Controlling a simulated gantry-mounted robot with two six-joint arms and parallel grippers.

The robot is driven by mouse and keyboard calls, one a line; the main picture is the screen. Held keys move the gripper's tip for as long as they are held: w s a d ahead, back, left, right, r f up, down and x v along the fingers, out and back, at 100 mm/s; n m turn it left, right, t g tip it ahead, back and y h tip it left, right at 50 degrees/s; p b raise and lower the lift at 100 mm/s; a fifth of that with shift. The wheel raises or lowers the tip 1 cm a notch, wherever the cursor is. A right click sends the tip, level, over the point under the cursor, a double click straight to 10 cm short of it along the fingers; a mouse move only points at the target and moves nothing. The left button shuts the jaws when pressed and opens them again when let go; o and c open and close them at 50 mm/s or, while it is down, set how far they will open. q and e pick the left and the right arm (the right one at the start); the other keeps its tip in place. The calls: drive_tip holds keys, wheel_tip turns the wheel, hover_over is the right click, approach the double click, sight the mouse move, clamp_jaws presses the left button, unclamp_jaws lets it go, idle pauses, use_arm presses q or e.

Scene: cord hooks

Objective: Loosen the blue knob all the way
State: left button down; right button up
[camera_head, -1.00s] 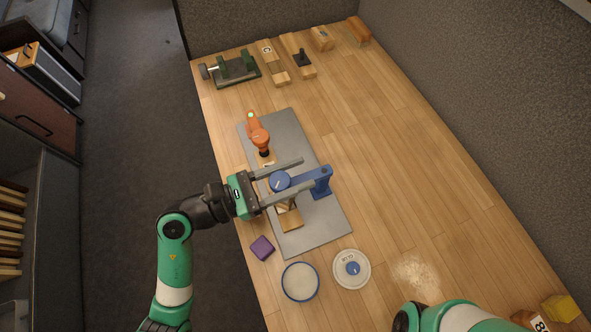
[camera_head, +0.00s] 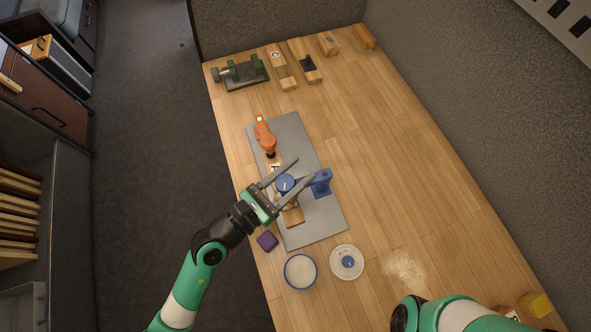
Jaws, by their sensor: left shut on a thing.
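The blue knob (camera_head: 286,184), round with a white line on top, is on top of the blue clamp (camera_head: 321,184) on the grey mat. My left gripper (camera_head: 305,168) reaches in from the lower left with its long fingers on either side of the knob, shut on it. The fingertips extend past the knob to the upper right. A wooden block (camera_head: 293,216) lies under the clamp, partly hidden by the gripper. My right arm shows at the bottom right; its gripper is out of the frame.
An orange clamp (camera_head: 265,138) with a green light stands farther back on the grey mat (camera_head: 301,140). A purple block (camera_head: 267,241), a round dish (camera_head: 300,271) and a white dial (camera_head: 347,262) lie near the front. A green vise (camera_head: 243,73) and wooden pieces line the back.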

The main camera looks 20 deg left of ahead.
use_arm(q)
drive_tip(key=shift+f, duration=0.35)
drive_tip(key=c, duration=0.7)
unclamp_jaws()
drive_tip(key=o, duration=0.4)
drive_tip(key=shift+r, duration=0.2)
drive_tip(key=b+v, duration=0.3)
drive_tip(key=v, duration=0.8)
drive_tip(key=shift+s+b, duration=0.25)
drive_tip(key=shift+b, duration=0.05)
drive_tip(key=shift+a, duration=0.1)
